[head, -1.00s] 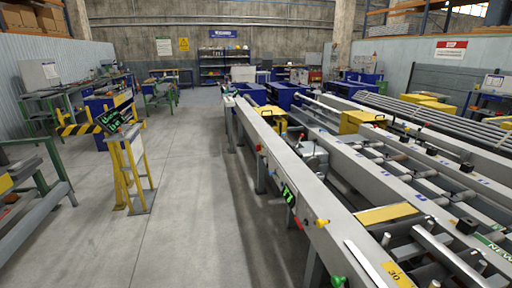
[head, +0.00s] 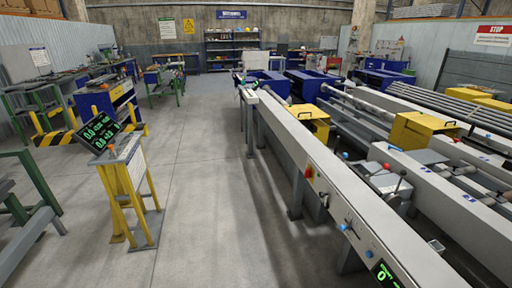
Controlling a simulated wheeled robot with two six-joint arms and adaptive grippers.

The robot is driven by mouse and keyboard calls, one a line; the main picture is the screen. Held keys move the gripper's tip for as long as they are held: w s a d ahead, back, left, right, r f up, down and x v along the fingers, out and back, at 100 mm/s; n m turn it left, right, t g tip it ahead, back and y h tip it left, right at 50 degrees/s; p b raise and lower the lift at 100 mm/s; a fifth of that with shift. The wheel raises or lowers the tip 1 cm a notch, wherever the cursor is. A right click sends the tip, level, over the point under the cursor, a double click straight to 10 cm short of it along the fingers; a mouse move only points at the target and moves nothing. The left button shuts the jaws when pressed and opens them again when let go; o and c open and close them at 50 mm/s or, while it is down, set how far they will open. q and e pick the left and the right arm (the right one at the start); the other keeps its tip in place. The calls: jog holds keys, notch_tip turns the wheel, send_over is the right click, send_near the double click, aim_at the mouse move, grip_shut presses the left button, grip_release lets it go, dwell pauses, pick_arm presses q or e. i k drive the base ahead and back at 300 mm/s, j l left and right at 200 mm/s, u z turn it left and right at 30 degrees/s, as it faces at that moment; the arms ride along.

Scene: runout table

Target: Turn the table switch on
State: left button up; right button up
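The long grey runout table (head: 300,140) runs from the near right to the back middle. Farther along toward me are blue knobs (head: 343,227) and a lit green display (head: 385,274) at the bottom edge. I cannot tell which control is the table switch. Neither of my grippers is in view.
A yellow-legged stand (head: 128,190) with a green-lit display (head: 100,130) stands left of the aisle. The concrete floor (head: 205,190) between it and the table is clear. Workbenches line the left wall. A blue-framed shelf (head: 232,50) stands at the back.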

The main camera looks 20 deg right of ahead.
aim_at(308, 174)
jog(key=i+z, duration=0.2)
jog(key=i, duration=0.35)
jog(key=i+j+z, duration=0.2)
jog(key=i, duration=0.35)
jog(key=i+j+z, duration=0.2)
jog(key=i, duration=0.35)
jog(key=i+j+z, duration=0.2)
jog(key=i+j, duration=0.2)
jog(key=i+j+z, duration=0.6)
jog(key=z, duration=0.15)
jog(key=i+j+z, duration=0.35)
jog(key=j, duration=0.15)
jog(key=i+j+z, duration=0.15)
jog(key=j+z, duration=0.2)
jog(key=j, duration=0.1)
